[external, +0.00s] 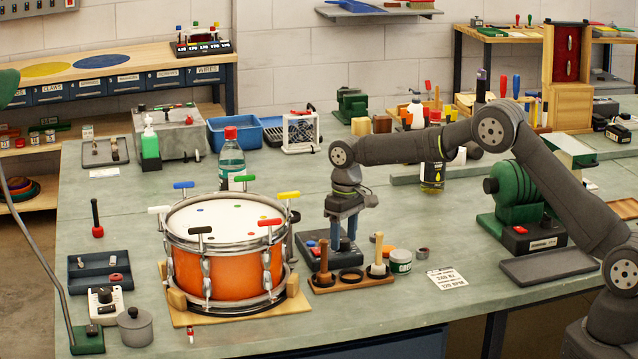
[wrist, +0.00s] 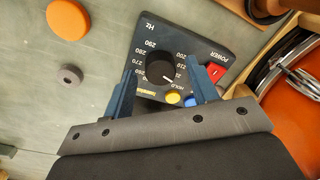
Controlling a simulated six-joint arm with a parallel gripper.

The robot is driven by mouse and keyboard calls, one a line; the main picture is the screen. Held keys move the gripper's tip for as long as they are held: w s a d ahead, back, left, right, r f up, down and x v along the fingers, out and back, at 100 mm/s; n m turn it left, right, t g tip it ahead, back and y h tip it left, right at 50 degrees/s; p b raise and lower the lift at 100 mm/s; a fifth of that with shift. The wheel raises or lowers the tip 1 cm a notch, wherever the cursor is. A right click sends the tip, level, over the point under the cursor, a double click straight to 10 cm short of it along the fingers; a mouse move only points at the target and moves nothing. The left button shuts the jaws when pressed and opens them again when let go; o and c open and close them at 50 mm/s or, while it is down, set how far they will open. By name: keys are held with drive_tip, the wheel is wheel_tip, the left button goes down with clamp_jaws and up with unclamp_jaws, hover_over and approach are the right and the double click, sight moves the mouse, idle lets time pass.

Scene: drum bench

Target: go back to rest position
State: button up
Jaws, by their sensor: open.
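My gripper (external: 344,226) points straight down over the black tuner box (external: 338,255), just right of the drum. In the wrist view my gripper (wrist: 166,78) is open, with its two blue fingers apart and nothing between them but the box behind. The box (wrist: 222,52) has a Hz dial with a black knob (wrist: 160,69), a red POWER switch (wrist: 214,73), and yellow and blue buttons. Whether a finger touches the box I cannot tell. The orange drum (external: 222,270) stands on a wooden base, with coloured T-shaped keys around its rim.
A wooden rack (external: 350,283) with upright tools stands in front of the box. A green-labelled jar (external: 400,262) and a paper card (external: 447,279) lie to its right. A bottle (external: 231,160) stands behind the drum. A green motor (external: 525,205) stands at right. Bench space behind the gripper is fairly clear.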

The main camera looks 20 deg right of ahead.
drive_tip(key=shift+f+m, duration=0.1)
drive_tip(key=shift+m, duration=0.7)
drive_tip(key=m, duration=0.6)
drive_tip(key=shift+s, duration=0.1)
drive_tip(key=m, duration=0.5)
drive_tip(key=shift+t, duration=0.3)
drive_tip(key=shift+m, duration=1.9)
drive_tip(key=shift+o, duration=0.2)
